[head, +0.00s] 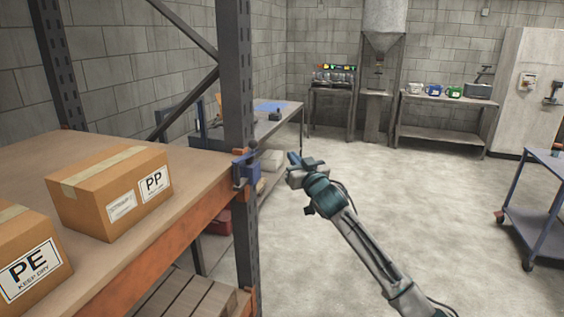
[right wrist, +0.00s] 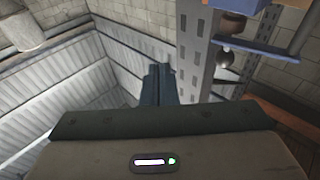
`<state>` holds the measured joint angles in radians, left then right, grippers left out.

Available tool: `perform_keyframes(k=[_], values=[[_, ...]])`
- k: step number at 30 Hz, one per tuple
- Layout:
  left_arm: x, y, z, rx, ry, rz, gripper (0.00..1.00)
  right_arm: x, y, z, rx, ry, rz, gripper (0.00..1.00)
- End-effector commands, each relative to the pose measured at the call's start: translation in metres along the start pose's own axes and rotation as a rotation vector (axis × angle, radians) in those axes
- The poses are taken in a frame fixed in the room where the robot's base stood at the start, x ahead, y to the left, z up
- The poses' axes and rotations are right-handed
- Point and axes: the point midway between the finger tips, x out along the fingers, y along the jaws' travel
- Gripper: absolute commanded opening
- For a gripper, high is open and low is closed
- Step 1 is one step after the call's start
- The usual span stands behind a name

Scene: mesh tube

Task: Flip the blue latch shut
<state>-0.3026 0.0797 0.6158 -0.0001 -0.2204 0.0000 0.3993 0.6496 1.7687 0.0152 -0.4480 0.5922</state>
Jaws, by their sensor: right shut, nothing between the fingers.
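The blue latch (head: 246,173) is mounted on the dark upright post of the rack, at the end of the shelf's orange beam. A small dark knob (head: 254,147) shows at its top. My right gripper (head: 292,158) is shut and empty. It is to the right of the latch with a visible gap between them. Its shut fingers (right wrist: 158,84) point up in the wrist view. My left gripper is not in view.
The rack post (head: 241,80) stands beside the latch. Cardboard boxes (head: 112,192) are on the shelf at left. A workbench (head: 270,122) is behind the post. A blue cart (head: 535,215) is at the far right. The floor around my right arm is open.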

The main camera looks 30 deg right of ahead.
Motion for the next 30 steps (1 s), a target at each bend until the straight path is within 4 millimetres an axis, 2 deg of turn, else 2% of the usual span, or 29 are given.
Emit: perform_keyframes(k=[1,5,15,30], values=[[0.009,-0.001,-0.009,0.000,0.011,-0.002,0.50,-0.007,0.005,0.004,-0.007,0.000,-0.001,0.00],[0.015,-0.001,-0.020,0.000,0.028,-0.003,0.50,-0.017,0.015,0.004,-0.007,0.001,0.000,0.00],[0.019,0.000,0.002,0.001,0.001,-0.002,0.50,-0.024,0.021,0.001,0.000,0.000,-0.001,0.00],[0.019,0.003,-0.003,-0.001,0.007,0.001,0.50,-0.024,0.022,0.003,0.000,-0.002,0.000,0.00]])
